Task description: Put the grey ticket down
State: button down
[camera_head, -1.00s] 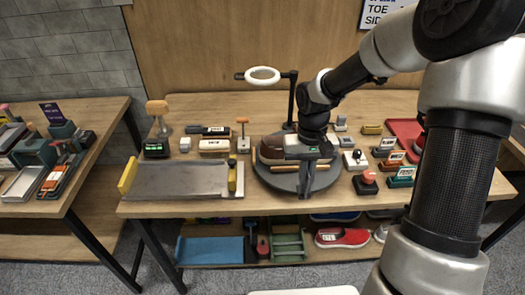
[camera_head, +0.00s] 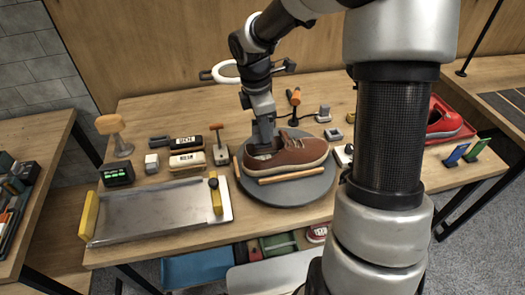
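I cannot make out a grey ticket in this view. My gripper (camera_head: 263,150) points down at the heel end of a brown sneaker (camera_head: 300,156) with a pale sole. The sneaker lies on a round dark grey turntable (camera_head: 290,193). The fingertips are small and dark against the shoe opening, so I cannot tell whether they are open, shut, or holding something thin.
A metal tray (camera_head: 150,212) with yellow ends lies left of the turntable. Labelled brushes (camera_head: 188,161), a small clock with green digits (camera_head: 117,174) and an orange-topped stand (camera_head: 114,130) stand behind it. A red sneaker (camera_head: 443,122) sits at the far right.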

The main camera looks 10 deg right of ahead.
aim_at(263, 145)
jog(key=shift+f+b, duration=0.4)
jog(key=shift+f, duration=3.05)
jog(key=shift+f, duration=0.1)
jog(key=shift+f, duration=0.15)
jog(key=c, duration=2.3)
grip_release()
jog(key=r, duration=0.4)
jog(key=a+r+p, duration=0.1)
jog(key=r, duration=0.7)
jog(key=shift+a+r+p, duration=0.2)
jog(key=shift+a+p, duration=0.05)
jog(key=shift+p, duration=0.05)
jog(key=shift+s, duration=0.1)
